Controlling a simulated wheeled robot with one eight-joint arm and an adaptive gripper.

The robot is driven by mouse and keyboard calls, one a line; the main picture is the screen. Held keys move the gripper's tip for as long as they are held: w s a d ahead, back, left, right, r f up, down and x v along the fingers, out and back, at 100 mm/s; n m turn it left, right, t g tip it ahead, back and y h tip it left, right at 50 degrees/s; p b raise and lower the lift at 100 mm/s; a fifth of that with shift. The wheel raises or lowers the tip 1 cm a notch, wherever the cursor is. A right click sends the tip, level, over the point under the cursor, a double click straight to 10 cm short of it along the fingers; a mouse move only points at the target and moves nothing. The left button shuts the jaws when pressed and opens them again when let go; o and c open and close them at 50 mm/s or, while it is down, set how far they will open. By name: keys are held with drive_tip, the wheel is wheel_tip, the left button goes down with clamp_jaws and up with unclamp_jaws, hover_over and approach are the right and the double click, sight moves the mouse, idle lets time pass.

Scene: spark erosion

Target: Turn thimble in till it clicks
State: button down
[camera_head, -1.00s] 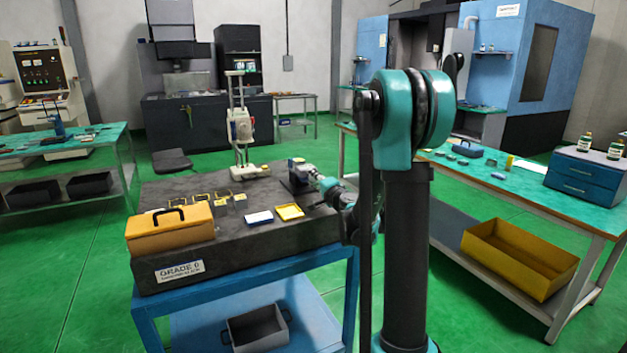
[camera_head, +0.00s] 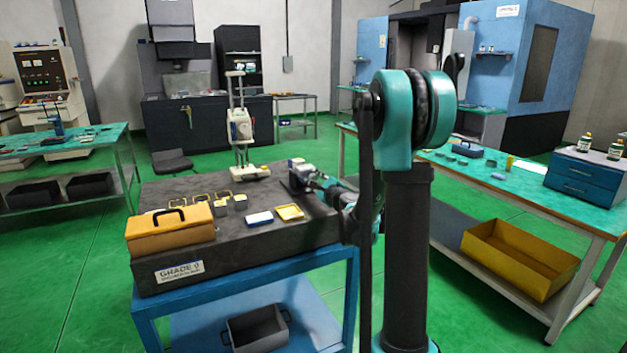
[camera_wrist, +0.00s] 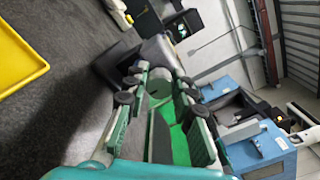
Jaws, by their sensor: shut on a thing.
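My gripper (camera_wrist: 160,88) has its fingertips closed about a small grey rounded part, which I take to be the thimble (camera_wrist: 158,82). My fingers hide most of it. Beyond it is a dark block-like holder (camera_wrist: 150,52) on the granite plate. In the head view my gripper (camera_head: 318,180) reaches in low from the right to a small dark device (camera_head: 298,170) with a pale top, at the plate's back right. The thimble's scale and any gap cannot be read.
The granite plate (camera_head: 235,252) carries an orange case (camera_head: 168,232), a yellow tray (camera_head: 290,212), a white-and-blue box (camera_head: 259,219), several small gauge pieces and a tall white stand (camera_head: 240,130). The yellow tray also shows in the wrist view (camera_wrist: 20,50). A green-topped bench stands right.

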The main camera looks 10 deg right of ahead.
drive_tip(key=m, duration=0.5)
drive_tip(key=shift+m, duration=0.3)
drive_tip(key=m, duration=0.5)
drive_tip(key=shift+d+m, duration=0.1)
drive_tip(key=shift+m, duration=0.2)
drive_tip(key=m, duration=1)
drive_tip(key=shift+m, duration=0.4)
drive_tip(key=c, duration=1.3)
unclamp_jaws()
drive_tip(key=shift+o, duration=0.2)
drive_tip(key=shift+d, duration=0.1)
